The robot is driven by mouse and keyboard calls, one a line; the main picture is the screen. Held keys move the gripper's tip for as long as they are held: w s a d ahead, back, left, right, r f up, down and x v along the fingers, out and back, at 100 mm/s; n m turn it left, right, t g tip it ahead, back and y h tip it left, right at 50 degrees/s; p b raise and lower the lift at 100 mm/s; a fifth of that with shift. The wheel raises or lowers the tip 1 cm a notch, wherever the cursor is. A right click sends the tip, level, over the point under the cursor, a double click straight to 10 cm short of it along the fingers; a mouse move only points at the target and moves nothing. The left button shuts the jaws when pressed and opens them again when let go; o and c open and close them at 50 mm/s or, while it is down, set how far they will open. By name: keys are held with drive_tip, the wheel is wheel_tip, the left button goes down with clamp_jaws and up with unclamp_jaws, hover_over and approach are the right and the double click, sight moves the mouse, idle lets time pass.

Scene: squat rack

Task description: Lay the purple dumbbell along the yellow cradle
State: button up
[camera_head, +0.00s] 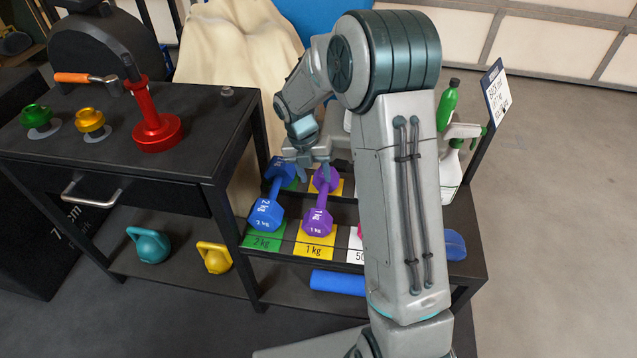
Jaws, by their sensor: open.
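The purple dumbbell (317,220) lies lengthwise over the yellow cradle (313,246), which is marked 1 kg. Its near head is at the front of the cradle, and its far head is just below my gripper. Yellow also shows beside the far head. My gripper (312,168) is open and close above the far end of the dumbbell. I cannot tell whether a finger touches it. My arm hides the area to the right.
A blue dumbbell (266,214) lies close on the left, over the green 2 kg cradle (262,241). A white label (355,246) is partly hidden on the right. A spray bottle (453,165) and green bottle (448,104) stand behind my arm. A black bench (205,110) stands left.

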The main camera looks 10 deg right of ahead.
drive_tip(key=s+d+r+m+t, duration=0.1)
drive_tip(key=s+d+r+m, duration=0.1)
drive_tip(key=s+r+m, duration=1.15)
drive_tip(key=s+m+t+y, duration=0.1)
drive_tip(key=s+m+y, duration=0.1)
drive_tip(key=s+m, duration=0.8)
drive_tip(key=m, duration=0.8)
drive_tip(key=shift+s, duration=0.4)
drive_tip(key=shift+f, duration=0.1)
drive_tip(key=shift+c, duration=1.2)
